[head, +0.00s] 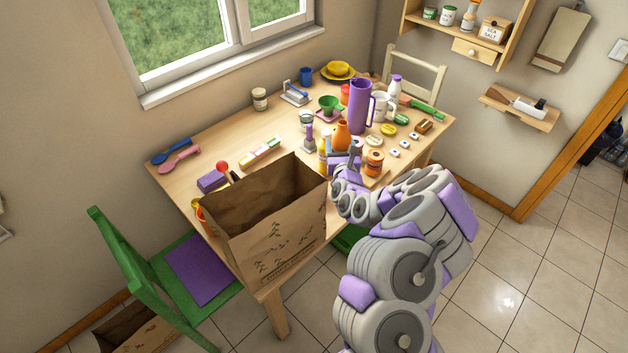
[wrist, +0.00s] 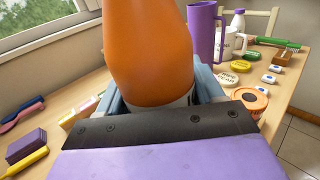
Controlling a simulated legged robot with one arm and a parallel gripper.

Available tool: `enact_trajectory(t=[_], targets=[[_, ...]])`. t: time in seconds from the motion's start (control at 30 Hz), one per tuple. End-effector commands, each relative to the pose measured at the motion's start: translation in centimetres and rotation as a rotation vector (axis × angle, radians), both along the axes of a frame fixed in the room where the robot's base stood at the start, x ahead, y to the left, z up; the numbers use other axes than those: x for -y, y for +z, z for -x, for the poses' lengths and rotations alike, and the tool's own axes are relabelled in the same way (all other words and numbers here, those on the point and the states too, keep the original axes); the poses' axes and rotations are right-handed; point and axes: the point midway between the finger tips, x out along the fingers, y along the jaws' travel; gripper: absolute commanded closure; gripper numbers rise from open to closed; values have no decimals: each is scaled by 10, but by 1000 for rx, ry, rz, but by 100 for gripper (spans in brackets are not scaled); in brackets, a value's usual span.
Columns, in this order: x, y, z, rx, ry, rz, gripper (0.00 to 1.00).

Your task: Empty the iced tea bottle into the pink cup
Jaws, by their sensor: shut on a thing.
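An orange bottle (wrist: 150,50) stands upright in my gripper (wrist: 165,100), large in the wrist view; it fits the iced tea bottle, though no label is readable. Its top is cut off there. In the head view the orange bottle (head: 342,134) shows just above my gripper (head: 344,160), over the table's near side behind the paper bag. My gripper is shut around its lower part. I cannot pick out a pink cup for sure; a green cup (head: 328,103) stands on a pink saucer (head: 327,117) farther back.
A tall open paper bag (head: 270,232) stands at the table's near edge, left of my gripper. A purple pitcher (head: 359,108), a white mug (head: 382,107), jars and small tins crowd the right side. The table's (head: 215,150) back left has free room. A green chair (head: 135,260) stands left.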

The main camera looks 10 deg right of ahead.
Motion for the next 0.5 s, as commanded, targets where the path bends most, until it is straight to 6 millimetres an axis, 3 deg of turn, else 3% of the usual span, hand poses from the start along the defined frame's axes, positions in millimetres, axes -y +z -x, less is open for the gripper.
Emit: enact_trajectory(t=[0.5], targets=[[43, 32, 4, 2, -3, 1, 70]])
